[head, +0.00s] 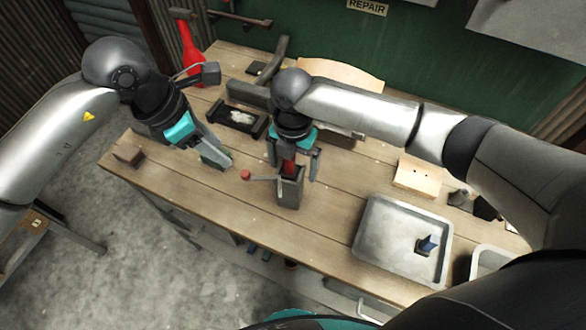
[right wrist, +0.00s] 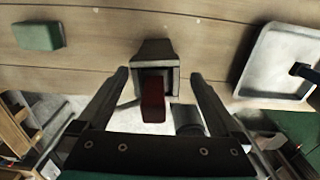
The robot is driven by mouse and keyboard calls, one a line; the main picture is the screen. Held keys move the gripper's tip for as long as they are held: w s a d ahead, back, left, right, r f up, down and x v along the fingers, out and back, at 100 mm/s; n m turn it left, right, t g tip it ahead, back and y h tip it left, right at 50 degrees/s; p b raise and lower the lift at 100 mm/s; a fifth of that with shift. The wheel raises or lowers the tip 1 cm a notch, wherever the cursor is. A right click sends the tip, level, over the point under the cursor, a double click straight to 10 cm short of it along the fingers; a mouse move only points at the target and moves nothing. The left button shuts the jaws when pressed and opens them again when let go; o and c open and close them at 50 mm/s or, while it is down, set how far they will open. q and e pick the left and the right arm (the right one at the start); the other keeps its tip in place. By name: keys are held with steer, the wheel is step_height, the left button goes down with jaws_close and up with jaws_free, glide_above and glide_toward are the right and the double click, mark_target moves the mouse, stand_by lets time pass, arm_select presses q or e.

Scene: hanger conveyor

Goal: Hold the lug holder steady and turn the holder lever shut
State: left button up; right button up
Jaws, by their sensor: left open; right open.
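The lug holder (head: 290,191), a dark square-topped block, stands near the table's front edge. It also shows in the right wrist view (right wrist: 154,50). A red piece (right wrist: 153,100) sits at its opening. The holder lever (head: 262,177) sticks out to the left and ends in a red knob (head: 245,175). My right gripper (head: 293,172) is open above the holder, with a finger on each side of the red piece and visible gaps. My left gripper (head: 219,153) is open, left of the knob and apart from it. Its fingertips are close to a green block (right wrist: 40,36).
A grey tray (head: 375,245) with a blue piece (head: 427,244) stands to the right. A wooden block (head: 417,176) with holes lies behind it. Bare tabletop surrounds the holder.

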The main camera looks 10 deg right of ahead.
steer(key=shift+f, duration=1.35)
steer(key=shift+c, duration=0.2)
